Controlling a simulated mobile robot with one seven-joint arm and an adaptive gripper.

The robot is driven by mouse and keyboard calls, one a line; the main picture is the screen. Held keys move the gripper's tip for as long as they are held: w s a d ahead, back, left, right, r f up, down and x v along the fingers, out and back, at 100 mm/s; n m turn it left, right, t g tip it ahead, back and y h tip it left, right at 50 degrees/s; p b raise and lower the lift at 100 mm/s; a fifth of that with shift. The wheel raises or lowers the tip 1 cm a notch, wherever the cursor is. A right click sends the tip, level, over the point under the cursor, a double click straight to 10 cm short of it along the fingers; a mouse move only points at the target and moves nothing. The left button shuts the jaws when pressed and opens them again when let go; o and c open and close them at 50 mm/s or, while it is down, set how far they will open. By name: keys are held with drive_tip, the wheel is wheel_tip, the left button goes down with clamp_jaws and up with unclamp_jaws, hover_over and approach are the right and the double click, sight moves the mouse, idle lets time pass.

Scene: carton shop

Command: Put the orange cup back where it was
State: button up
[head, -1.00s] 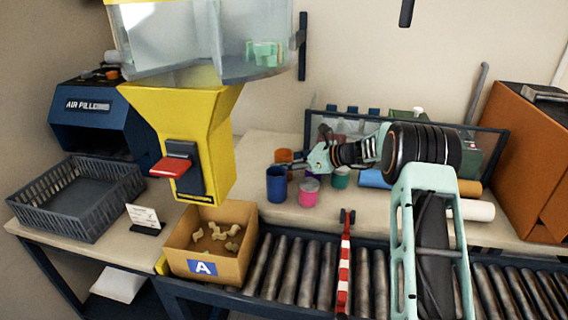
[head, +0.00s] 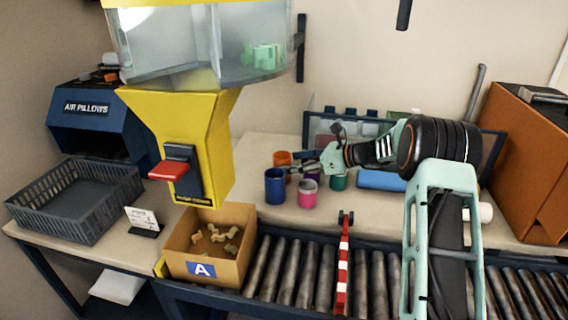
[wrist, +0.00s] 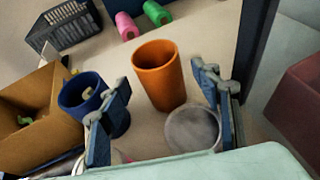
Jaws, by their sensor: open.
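The orange cup (head: 281,158) stands upright on the bench behind the blue cup (head: 275,186) in the head view. In the wrist view the orange cup (wrist: 158,75) is large and lies between the two fingers of my gripper (wrist: 160,80). The fingers are open, with a gap visible on each side of the cup. In the head view my gripper (head: 299,161) is just right of the orange cup, which it partly covers. The cup's base looks to be on the bench.
The blue cup (wrist: 85,95) is close to the left finger. A grey round thing (wrist: 192,130) is near the right finger. The carton marked A (head: 205,268) and a conveyor are in front.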

drive_tip(key=v, duration=0.7)
drive_tip(key=shift+s+d, duration=0.15)
drive_tip(key=shift+d, duration=0.15)
drive_tip(key=shift+r, duration=0.1)
